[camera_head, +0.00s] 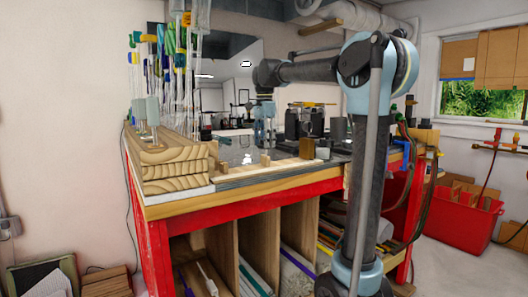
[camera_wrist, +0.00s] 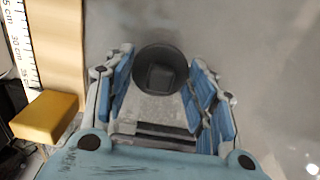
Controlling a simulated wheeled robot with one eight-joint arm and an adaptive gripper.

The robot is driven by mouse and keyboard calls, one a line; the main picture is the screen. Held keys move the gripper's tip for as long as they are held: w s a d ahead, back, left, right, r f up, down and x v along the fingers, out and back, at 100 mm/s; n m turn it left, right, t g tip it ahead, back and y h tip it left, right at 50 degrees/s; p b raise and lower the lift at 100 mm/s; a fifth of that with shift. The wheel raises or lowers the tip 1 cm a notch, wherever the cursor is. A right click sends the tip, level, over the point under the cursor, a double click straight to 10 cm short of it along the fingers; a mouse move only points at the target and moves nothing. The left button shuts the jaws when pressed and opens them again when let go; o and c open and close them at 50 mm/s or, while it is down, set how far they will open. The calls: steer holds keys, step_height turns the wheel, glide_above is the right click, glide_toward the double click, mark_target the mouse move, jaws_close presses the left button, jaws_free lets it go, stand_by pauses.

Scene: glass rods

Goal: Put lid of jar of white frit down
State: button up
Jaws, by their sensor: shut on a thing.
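My gripper (camera_wrist: 162,75) is shut on a dark round lid (camera_wrist: 160,62), which sits between the blue fingertips in the wrist view. A squarish dark shape shows in the middle of the lid. In the head view my gripper (camera_head: 264,138) points down over the grey bench top, and the lid is too small to make out there. I cannot tell whether the lid touches the surface below. I cannot pick out the jar of white frit with certainty in either view.
A wooden strip with a ruler scale (camera_wrist: 57,40) and a yellow block (camera_wrist: 45,116) lie left of my gripper in the wrist view. Stacked wooden boards (camera_head: 175,163) with upright glass rods stand at the bench's left end. Grey surface (camera_wrist: 270,70) right of my gripper is clear.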

steer(key=shift+f, duration=1.8)
steer(key=o, duration=0.8)
step_height(320, 180, up, 12)
steer(key=shift+r, duration=0.1)
